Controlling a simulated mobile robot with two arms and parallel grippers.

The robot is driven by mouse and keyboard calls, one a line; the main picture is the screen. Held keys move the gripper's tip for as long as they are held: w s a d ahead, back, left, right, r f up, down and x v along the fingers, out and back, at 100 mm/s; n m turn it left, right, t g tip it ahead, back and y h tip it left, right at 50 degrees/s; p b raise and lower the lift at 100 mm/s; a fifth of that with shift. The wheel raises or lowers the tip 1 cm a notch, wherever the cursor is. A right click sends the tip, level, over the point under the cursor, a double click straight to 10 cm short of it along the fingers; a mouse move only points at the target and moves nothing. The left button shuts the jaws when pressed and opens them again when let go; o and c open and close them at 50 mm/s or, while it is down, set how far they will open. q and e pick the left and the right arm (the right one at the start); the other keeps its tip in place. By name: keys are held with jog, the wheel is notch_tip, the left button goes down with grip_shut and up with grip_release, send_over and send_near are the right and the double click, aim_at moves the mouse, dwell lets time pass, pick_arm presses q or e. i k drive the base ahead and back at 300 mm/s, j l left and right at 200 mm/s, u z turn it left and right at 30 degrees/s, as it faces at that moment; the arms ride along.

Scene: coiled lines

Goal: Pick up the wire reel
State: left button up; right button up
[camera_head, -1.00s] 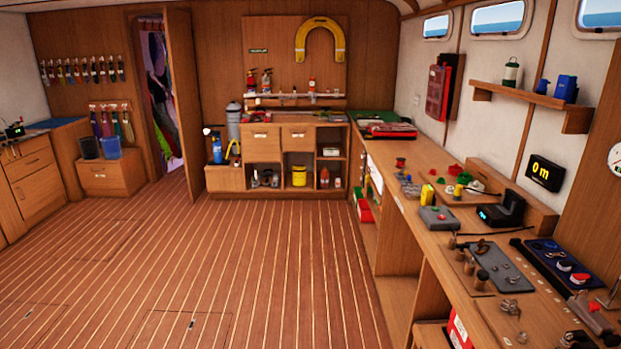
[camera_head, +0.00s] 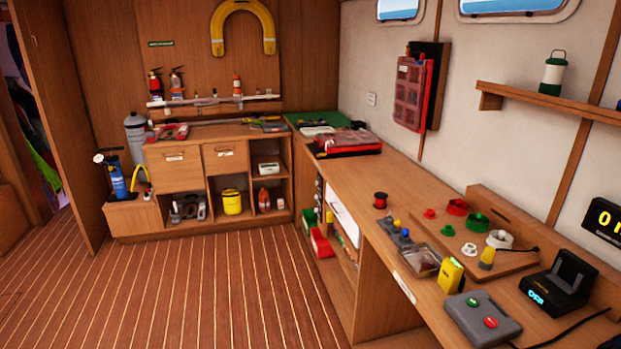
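A small reel with dark red winding and a black flange (camera_head: 380,200), which looks like the wire reel, stands on the wooden workbench (camera_head: 395,165) at the right. It is near the bench's left edge, in front of the red and black cases. Neither of my grippers shows in the head view.
A wooden board (camera_head: 450,240) with red, green and white round parts lies right of the reel. Nearer are a clear tray (camera_head: 424,262), a yellow device (camera_head: 451,276), a grey button box (camera_head: 483,318) and a black dock (camera_head: 558,285). The striped floor (camera_head: 220,290) is clear.

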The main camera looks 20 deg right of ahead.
aim_at(380, 198)
jog(key=i+j+z, duration=0.15)
jog(key=i+z, duration=0.25)
jog(key=i, duration=0.25)
jog(key=i+j+z, duration=0.45)
jog(key=i, duration=0.2)
jog(key=i+j+z, duration=0.4)
jog(key=i+j, duration=0.05)
jog(key=i, duration=0.1)
